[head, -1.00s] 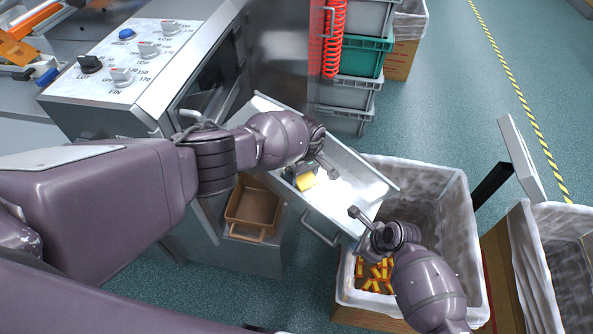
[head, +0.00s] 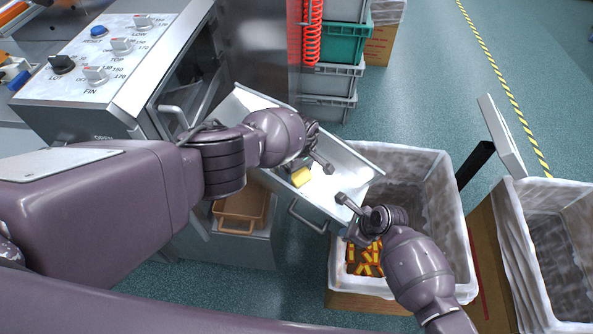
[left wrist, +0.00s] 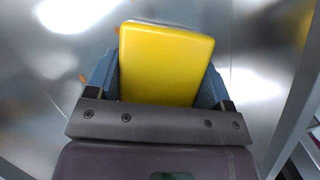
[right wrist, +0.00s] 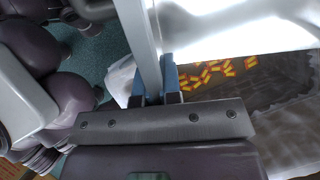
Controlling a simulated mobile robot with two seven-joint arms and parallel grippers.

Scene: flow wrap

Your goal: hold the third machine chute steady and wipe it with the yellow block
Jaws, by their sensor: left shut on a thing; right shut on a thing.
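The metal chute (head: 345,174) slopes down from the machine toward a lined bin in the head view. My left gripper (left wrist: 160,85) is shut on the yellow block (left wrist: 165,62), which lies against the chute's inner surface. The yellow block (head: 301,177) also shows in the chute in the head view, beside my left gripper. Small orange spots lie on the metal near the block in the left wrist view. My right gripper (right wrist: 158,88) is shut on the chute's side wall (right wrist: 142,45), near its lower end. In the head view my right gripper's fingertips are partly hidden.
A lined bin (head: 455,235) with several orange and yellow pieces (head: 366,262) stands below the chute's lower end. A brown tray (head: 243,206) sits below the chute at left. A second lined bin (head: 515,235) is at right. Stacked crates (head: 338,78) stand behind.

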